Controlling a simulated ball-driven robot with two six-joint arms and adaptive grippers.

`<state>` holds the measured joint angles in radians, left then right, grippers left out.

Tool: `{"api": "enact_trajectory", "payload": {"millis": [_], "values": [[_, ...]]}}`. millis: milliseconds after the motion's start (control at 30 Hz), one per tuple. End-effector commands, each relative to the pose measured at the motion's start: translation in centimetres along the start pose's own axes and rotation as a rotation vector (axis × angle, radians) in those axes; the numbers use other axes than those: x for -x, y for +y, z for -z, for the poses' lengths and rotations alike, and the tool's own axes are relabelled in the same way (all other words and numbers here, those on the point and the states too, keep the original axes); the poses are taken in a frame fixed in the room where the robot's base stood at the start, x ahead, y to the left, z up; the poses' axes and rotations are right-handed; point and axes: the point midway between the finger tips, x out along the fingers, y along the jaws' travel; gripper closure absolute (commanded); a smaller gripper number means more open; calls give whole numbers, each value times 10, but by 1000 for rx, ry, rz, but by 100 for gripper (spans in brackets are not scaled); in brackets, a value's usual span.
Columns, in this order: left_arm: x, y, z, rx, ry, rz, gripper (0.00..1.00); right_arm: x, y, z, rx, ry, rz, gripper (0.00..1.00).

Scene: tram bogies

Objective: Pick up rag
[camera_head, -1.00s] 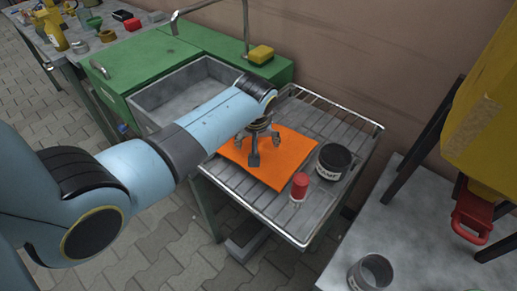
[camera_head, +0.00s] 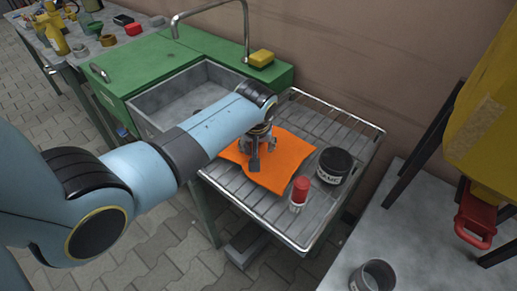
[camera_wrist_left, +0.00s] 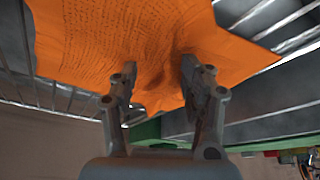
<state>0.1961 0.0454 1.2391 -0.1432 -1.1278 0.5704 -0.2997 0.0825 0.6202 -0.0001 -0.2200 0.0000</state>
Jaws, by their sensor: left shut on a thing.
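The orange rag (camera_head: 284,162) lies on the wire rack beside the sink, its edges now wavy and bunched toward my gripper. My left gripper (camera_head: 258,160) points down at the rag's left-middle part. In the left wrist view the rag (camera_wrist_left: 110,40) rises in folds between the two fingers of my left gripper (camera_wrist_left: 160,90), which is shut on it. The pinched cloth is partly hidden by the fingers. My right gripper is not in view.
A red-capped container (camera_head: 300,192) and a dark jar (camera_head: 334,165) stand on the rack close to the rag's right side. The sink basin (camera_head: 180,95) and a yellow sponge (camera_head: 261,58) are behind. A grey cup (camera_head: 372,276) stands on the table at lower right.

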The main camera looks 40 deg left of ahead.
Motion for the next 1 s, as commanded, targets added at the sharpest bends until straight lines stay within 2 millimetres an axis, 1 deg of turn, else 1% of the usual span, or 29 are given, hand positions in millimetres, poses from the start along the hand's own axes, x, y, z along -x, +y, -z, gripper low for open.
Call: {"api": "enact_trajectory", "payload": {"millis": [67,633,1000], "values": [[-2,0,-4,1,-7,0,63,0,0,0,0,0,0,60],[-2,-1,-3,-1,-7,3,100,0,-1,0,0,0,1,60],[1,-1,-2,0,-6,2,100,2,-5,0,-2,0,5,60]]}}
